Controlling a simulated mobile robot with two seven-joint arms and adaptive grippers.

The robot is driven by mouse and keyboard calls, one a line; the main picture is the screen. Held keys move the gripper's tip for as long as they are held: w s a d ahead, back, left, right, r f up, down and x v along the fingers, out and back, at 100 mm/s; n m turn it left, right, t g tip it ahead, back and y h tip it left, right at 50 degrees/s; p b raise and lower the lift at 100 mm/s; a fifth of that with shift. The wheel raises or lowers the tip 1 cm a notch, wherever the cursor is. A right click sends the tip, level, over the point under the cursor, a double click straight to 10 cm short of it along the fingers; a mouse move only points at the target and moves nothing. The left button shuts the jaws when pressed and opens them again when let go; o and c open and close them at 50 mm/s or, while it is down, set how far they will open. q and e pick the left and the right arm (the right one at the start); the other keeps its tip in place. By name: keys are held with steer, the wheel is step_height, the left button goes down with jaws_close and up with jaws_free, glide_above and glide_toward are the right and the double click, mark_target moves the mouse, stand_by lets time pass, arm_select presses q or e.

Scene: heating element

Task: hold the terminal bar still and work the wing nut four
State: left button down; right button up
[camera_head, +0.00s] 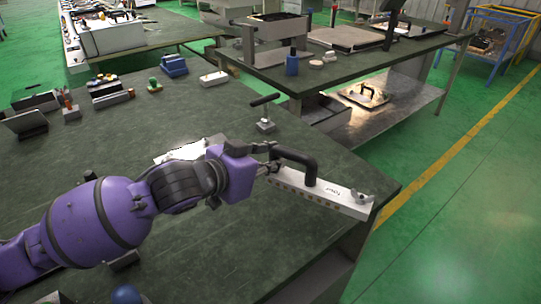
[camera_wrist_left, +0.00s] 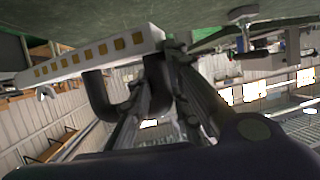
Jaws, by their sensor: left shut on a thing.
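The white terminal bar (camera_head: 325,192) lies near the right corner of the dark green table, with a row of small dark squares along its near side. It also shows in the left wrist view (camera_wrist_left: 70,64), where the squares look gold. A black arched handle (camera_head: 304,160) stands on it. A label, upside down, seems to read "four". The silver wing nut (camera_head: 360,197) sits at the bar's right end, beside that label. My left gripper (camera_head: 271,161) is shut at the handle's near-left end; its fingers (camera_wrist_left: 166,80) partly hide the contact. My right gripper is not in view.
A small stand with a black crossbar (camera_head: 265,113) is on the table behind the bar. A pale plate (camera_head: 180,150) is partly hidden behind my left arm. Small items, including a blue block (camera_head: 174,66), line the back. The table's right edge is close.

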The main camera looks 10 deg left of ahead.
mark_target(266, 177)
arm_select(q)
steer(key=shift+f, duration=2.1)
steer(key=shift+w+d+f, duration=0.1)
steer(key=shift+d+f, duration=0.1)
steer(key=shift+f, duration=1.3)
steer(key=c, duration=1.6)
jaws_free()
steer(key=shift+f, duration=0.1)
steer(key=shift+o, duration=0.2)
steer(key=v, duration=0.5)
steer(key=w+r+v, duration=0.1)
steer(key=v, duration=0.2)
steer(key=shift+s+a+r, duration=0.2)
steer(key=shift+s+a, duration=0.05)
steer(key=shift+a, duration=0.15)
steer(key=shift+w+r, duration=0.15)
steer(key=shift+w, duration=0.05)
steer(key=shift+s+r, duration=0.1)
steer(key=shift+r, duration=0.05)
